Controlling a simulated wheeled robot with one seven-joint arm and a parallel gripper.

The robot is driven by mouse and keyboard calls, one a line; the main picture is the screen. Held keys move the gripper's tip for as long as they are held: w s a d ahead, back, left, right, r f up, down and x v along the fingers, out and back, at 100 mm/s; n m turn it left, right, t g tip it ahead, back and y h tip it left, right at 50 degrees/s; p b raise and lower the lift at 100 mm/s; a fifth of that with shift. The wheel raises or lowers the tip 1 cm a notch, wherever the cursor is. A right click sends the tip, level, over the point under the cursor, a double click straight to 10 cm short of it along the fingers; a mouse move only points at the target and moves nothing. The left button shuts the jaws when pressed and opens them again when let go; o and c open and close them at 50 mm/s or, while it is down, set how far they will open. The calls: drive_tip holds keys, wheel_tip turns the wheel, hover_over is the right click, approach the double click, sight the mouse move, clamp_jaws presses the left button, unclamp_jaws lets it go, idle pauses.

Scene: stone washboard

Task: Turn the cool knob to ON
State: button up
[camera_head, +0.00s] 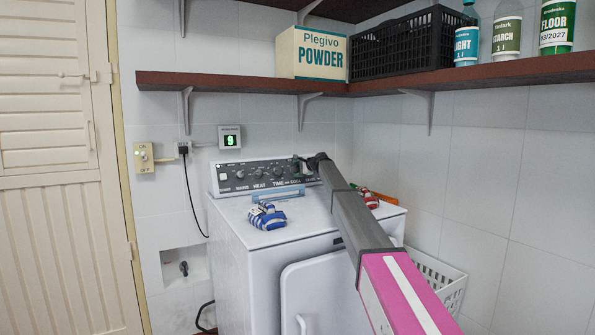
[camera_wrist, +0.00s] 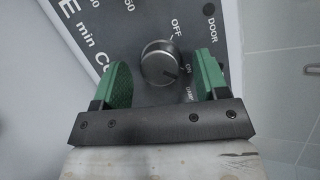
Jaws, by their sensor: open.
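The dryer's control panel (camera_head: 228,180) carries a row of knobs. In the wrist view a round silver knob (camera_wrist: 160,62) has the labels OFF above it and ON at its lower right. Lettering beginning "Co" is cut off by my left finger. A dark mark on the knob seems to lie toward its lower right, but I cannot tell exactly which label it meets. My gripper (camera_wrist: 163,74) is open, one green finger on each side of the knob, with visible gaps. In the head view my gripper (camera_head: 302,168) is at the panel's right end and hides this knob.
Blue-striped cloth (camera_head: 267,216), a light-blue item (camera_head: 278,195) and red cloth (camera_head: 370,199) lie on the dryer top (camera_head: 300,220). A shelf (camera_head: 250,83) with a powder box (camera_head: 312,56) and black crate (camera_head: 405,45) overhangs. A white basket (camera_head: 440,278) stands at right.

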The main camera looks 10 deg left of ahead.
drive_tip(key=v, duration=1)
drive_tip(key=shift+s+d, duration=0.2)
drive_tip(key=shift+d, duration=0.1)
drive_tip(key=shift+r, duration=0.1)
